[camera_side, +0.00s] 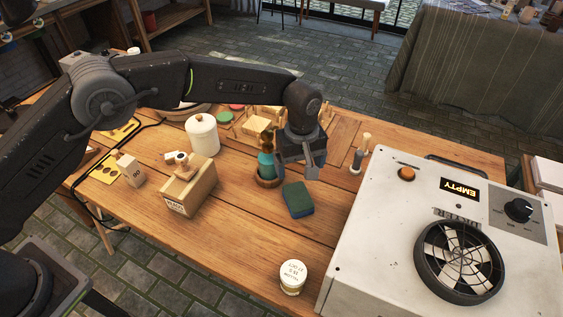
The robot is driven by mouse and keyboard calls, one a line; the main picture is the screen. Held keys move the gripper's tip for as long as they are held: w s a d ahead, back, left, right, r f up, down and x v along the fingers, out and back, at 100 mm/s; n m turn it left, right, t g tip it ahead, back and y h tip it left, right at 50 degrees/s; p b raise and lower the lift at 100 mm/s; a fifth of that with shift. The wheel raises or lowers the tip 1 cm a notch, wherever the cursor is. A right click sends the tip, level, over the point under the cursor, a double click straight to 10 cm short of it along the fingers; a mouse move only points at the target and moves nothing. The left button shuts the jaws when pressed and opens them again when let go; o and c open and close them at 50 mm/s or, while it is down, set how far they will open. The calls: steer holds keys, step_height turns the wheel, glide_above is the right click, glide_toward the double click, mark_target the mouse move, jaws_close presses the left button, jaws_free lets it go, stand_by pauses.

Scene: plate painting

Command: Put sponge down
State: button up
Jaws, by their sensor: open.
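The sponge (298,199) lies on the wooden table, green on top with a blue lower side. My gripper (300,172) is above and just behind the sponge, with its fingers pointing down. The fingers are open and I see nothing between them. A small gap seems to show between the fingertips and the sponge, but I cannot tell the exact height.
A wooden block holder (188,190), a white canister (202,135) and a small jar (292,277) are around. The white dryer box (385,200) is at right. Table is clear in front.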

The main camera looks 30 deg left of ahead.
steer(key=shift+r, duration=0.15)
steer(key=s+a+r+m+t, duration=0.1)
steer(key=s+a+r+m, duration=0.1)
steer(key=s+a+r, duration=0.55)
steer(key=s+a+r+m+t, duration=0.25)
steer(key=a+r, duration=0.65)
steer(key=r, duration=0.5)
steer(key=s+a+m+t, duration=0.1)
steer(key=s+a, duration=0.3)
steer(key=s, duration=0.6)
steer(key=s+a+m+t, duration=0.1)
steer(key=s+a+m, duration=0.2)
steer(key=s, duration=0.7)
steer(key=shift+a+f, duration=0.2)
steer(key=shift+a, duration=0.95)
steer(key=shift+m, duration=0.25)
